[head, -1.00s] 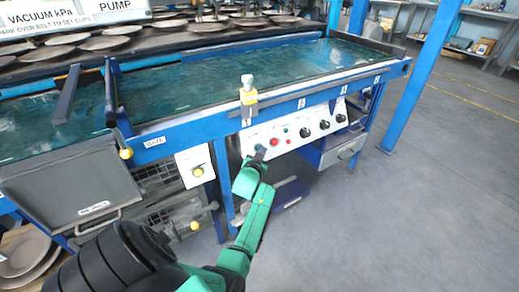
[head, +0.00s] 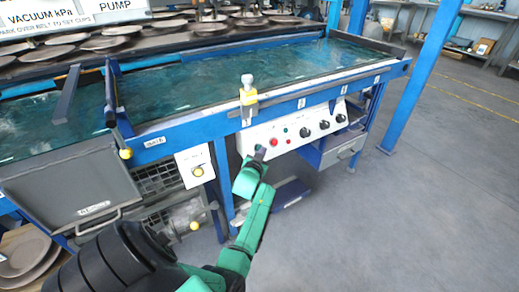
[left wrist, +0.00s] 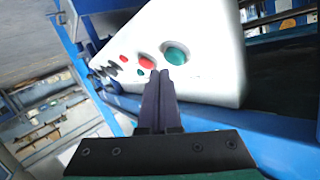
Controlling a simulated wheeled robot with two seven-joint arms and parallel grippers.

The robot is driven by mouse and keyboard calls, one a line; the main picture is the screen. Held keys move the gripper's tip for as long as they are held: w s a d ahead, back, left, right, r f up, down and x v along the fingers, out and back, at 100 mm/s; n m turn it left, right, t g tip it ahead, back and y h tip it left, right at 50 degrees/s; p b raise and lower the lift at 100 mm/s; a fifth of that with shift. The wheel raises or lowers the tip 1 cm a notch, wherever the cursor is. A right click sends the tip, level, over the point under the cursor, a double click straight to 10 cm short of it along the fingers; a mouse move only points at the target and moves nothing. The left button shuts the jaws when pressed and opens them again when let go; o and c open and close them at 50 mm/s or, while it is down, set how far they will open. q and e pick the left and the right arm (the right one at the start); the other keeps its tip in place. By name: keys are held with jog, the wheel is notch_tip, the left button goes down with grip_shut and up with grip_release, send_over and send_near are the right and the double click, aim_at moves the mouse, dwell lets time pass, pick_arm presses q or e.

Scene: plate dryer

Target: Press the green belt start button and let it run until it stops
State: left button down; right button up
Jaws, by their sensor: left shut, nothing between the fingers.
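The white control panel (head: 300,128) is on the front of the blue frame below the belt. The round green button (left wrist: 177,54) shows in the left wrist view, close to my fingertips. In the head view my gripper covers most of it. My left gripper (head: 260,154) is shut and empty, its tips up at the left end of the panel. In the left wrist view the closed fingers (left wrist: 160,74) point between the green button and a red button (left wrist: 146,62); I cannot tell whether they touch. The belt (head: 240,75) is a glossy green surface. My right gripper is out of view.
A red button (head: 273,142) and several black knobs (head: 324,125) sit right of my fingertips. A yellow-and-white fitting (head: 248,92) stands on the rail above. A grey bin (head: 70,190) hangs at left.

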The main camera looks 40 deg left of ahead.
pick_arm(q)
jog(key=shift+w+a+f, duration=0.15)
jog(key=shift+a+f, duration=0.05)
jog(key=shift+a, duration=0.2)
